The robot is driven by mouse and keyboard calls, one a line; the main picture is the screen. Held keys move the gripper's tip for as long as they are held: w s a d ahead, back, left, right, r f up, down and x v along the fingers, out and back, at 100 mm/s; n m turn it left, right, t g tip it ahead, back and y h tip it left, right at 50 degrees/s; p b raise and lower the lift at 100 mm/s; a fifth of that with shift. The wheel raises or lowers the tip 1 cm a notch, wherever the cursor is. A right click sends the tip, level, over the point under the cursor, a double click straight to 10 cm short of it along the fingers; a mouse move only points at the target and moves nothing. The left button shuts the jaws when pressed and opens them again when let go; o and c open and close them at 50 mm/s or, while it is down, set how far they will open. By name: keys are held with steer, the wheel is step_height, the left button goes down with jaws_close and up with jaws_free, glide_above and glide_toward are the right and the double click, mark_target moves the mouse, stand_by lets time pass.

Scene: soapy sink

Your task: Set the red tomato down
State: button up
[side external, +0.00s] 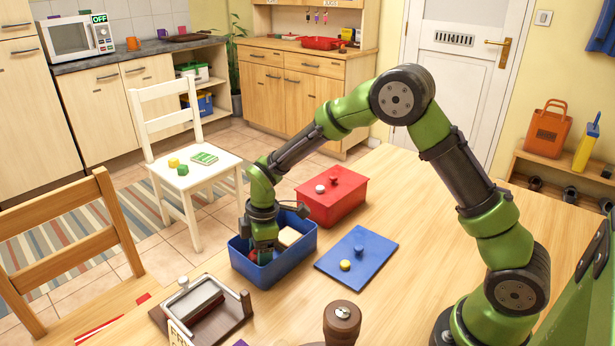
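My gripper (265,247) points down into an open blue bin (262,276) on the wooden table. A small patch of red, likely the red tomato (264,256), shows low between and beside the fingers, inside the bin. Most of it is hidden by the fingers and the bin wall. I cannot tell whether the fingers are closed on it or whether it touches the bin floor. A pale cream block (289,237) is also in the bin, to the right of my gripper.
A red lidded box (331,203) stands behind the bin. A blue board (357,262) with a yellow knob and a blue knob lies to the right. A brown-and-metal device (205,306) and a brown wooden grinder (342,322) stand in front. Table between is clear.

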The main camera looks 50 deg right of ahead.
steer(key=shift+r, duration=0.15)
step_height(320, 180, up, 12)
steer(key=d, duration=0.1)
steer(key=s+d+r+m+t, duration=0.3)
steer(key=s+r+m, duration=0.4)
steer(key=s+r, duration=0.25)
steer(key=s+d+m+t, duration=0.2)
steer(key=s+m+t, duration=0.1)
steer(key=s+m, duration=0.6)
steer(key=s, duration=0.4)
steer(key=shift+r+t+y, duration=0.3)
steer(key=shift+r+y, duration=0.1)
